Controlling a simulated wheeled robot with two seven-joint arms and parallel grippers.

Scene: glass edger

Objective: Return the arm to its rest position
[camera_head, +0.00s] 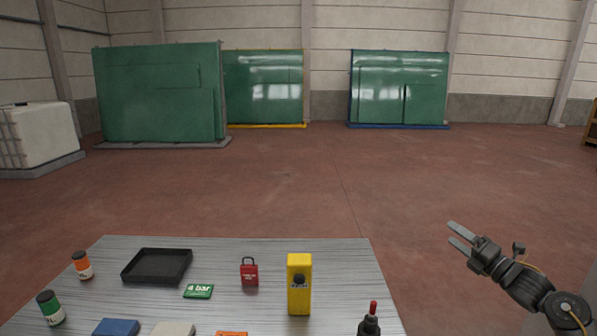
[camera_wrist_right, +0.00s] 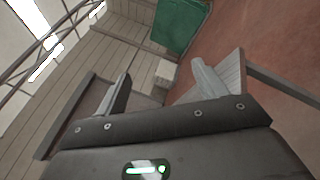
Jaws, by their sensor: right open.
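My right gripper (camera_head: 456,236) is open and empty. In the head view it is in the air to the right of the table (camera_head: 340,260), clear of its edge, with its fingers pointing up and left. In the right wrist view its two fingers (camera_wrist_right: 160,85) are spread apart with nothing between them. My left gripper is not in view.
The table holds a black tray (camera_head: 157,266), a red padlock (camera_head: 249,272), a yellow box-shaped device (camera_head: 299,285), a green card (camera_head: 198,291), a dark red-tipped bottle (camera_head: 370,322) and two small jars (camera_head: 82,265). Open floor surrounds the right gripper. Green glass racks (camera_head: 160,95) stand far back.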

